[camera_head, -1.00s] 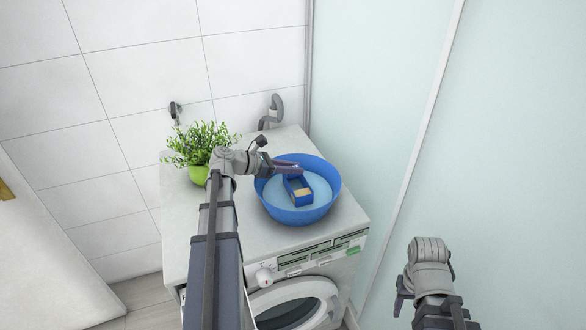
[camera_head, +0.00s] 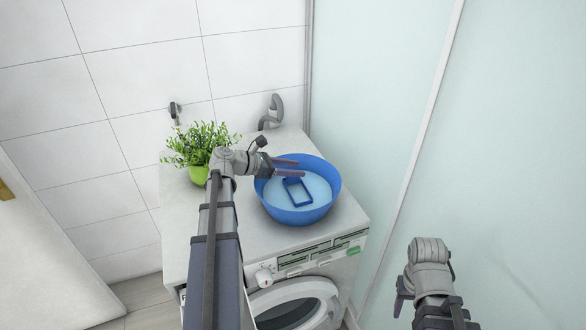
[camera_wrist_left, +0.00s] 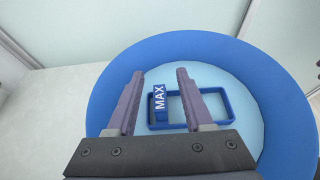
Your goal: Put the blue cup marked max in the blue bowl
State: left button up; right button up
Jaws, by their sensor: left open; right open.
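The blue cup (camera_head: 301,196) is a rectangular, open-topped piece inside the blue bowl (camera_head: 331,201). White letters MAX show on the cup (camera_wrist_left: 158,99) in the left wrist view, where the bowl's rim (camera_wrist_left: 284,92) surrounds it. My left gripper (camera_head: 299,168) is open above the bowl, its fingers apart and empty. In the left wrist view its fingers (camera_wrist_left: 159,74) overlap part of the cup in the picture and appear above it. My right gripper (camera_head: 406,294) is open and empty at the lower right, far from the bowl.
The bowl stands on a white washing machine (camera_head: 266,234). A green potted plant (camera_head: 199,174) stands left of the bowl, close to my left wrist. A grey tap (camera_head: 272,112) is behind. A frosted glass panel (camera_head: 372,90) rises at the right.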

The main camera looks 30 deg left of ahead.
pick_arm(q)
jog(key=shift+r+p+v, duration=0.2)
jog(key=shift+p+v, duration=0.95)
jog(key=shift+v, duration=1.95)
jog(key=shift+r+p+v, duration=0.15)
jog(key=shift+p+v, duration=0.95)
jog(key=shift+v, duration=1.95)
